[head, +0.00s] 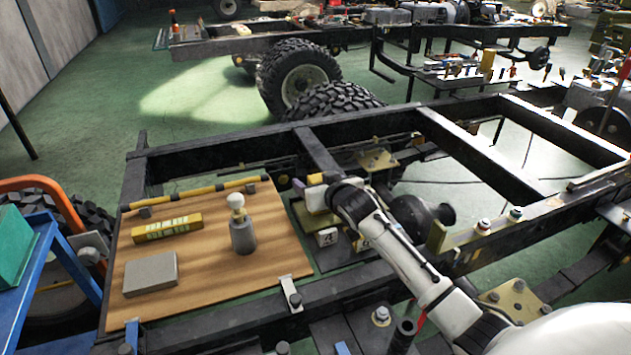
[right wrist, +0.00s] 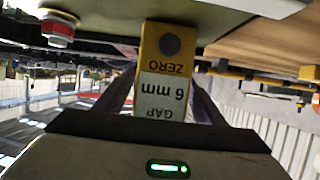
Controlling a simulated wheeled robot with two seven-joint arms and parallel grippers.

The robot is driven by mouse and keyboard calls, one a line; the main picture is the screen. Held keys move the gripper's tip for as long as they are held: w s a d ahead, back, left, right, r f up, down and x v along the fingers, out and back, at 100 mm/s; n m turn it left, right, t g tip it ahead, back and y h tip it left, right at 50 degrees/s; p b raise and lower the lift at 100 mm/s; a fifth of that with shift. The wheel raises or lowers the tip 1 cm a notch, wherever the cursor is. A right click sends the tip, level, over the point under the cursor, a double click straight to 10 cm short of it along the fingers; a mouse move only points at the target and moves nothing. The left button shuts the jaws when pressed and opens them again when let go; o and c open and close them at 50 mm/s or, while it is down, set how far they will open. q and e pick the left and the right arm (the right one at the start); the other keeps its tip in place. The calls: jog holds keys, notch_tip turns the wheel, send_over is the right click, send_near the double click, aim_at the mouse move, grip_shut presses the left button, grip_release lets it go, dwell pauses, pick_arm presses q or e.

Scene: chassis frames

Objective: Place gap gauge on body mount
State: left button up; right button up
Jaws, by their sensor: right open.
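The gap gauge is a yellow block with a white label reading "GAP 6 mm" and "ZERO" and a dark round spot (right wrist: 166,82). It shows upside down in the right wrist view, between my right gripper's open fingers (right wrist: 165,103). Its upper end meets the edge of a pale plate (right wrist: 225,14); I cannot tell whether it touches. In the head view my right gripper (head: 318,192) is over the frame just right of the wooden board, with a bit of yellow at its tip. A gold bolted plate (head: 378,159) is beyond it; I cannot tell which plate is the body mount. My left gripper is not in view.
The wooden board (head: 205,285) holds a grey cylinder with a white knob (head: 242,232), a yellow labelled bar (head: 167,229), a grey block (head: 151,274) and a yellow-black rod (head: 195,192). Dark chassis rails (head: 270,137) surround the work area. A blue cart (head: 55,260) stands left.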

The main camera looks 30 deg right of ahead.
jog(key=shift+r, duration=0.1)
jog(key=shift+s+r, duration=0.1)
jog(key=shift+r, duration=0.05)
jog(key=p+v, duration=0.1)
jog(key=v, duration=1)
jog(key=shift+s+a+p, duration=0.15)
jog(key=shift+s+p, duration=0.15)
jog(key=shift+s, duration=0.1)
